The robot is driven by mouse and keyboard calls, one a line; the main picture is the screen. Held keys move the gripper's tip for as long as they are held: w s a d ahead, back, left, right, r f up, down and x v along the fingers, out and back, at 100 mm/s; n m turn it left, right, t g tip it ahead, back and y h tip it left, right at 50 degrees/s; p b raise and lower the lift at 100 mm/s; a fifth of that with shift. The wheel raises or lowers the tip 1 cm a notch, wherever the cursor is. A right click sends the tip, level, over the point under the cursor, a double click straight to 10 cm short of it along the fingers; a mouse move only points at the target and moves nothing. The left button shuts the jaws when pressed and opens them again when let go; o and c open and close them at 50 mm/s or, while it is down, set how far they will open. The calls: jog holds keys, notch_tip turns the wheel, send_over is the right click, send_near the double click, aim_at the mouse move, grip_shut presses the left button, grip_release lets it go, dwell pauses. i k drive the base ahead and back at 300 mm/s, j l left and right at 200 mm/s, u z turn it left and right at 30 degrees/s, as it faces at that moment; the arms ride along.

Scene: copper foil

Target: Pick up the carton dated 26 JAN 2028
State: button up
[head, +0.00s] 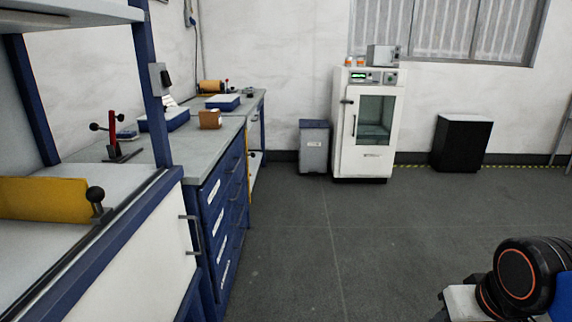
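No carton with a readable date shows in the head view. A small brown box-like item (209,120) stands on the grey bench top; any print on it is too small to read. Two small orange-and-white items (360,61) stand on top of the white cabinet at the back; I cannot tell if they are cartons. Part of my arm shows at the lower right. My gripper is not in view.
The blue drawer bench (222,207) runs along the left, with blue-and-white boxes (165,119) on it. The white glass-door cabinet (347,128), a grey bin (314,148) and a black cabinet (461,143) stand by the back wall. The middle floor is clear.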

aim_at(209, 119)
jog(key=i+u, duration=0.15)
jog(key=i, duration=0.4)
jog(key=i+l+u, duration=0.1)
jog(key=i, duration=0.45)
jog(key=i+l+u, duration=0.15)
jog(key=i, duration=0.4)
jog(key=l, duration=0.1)
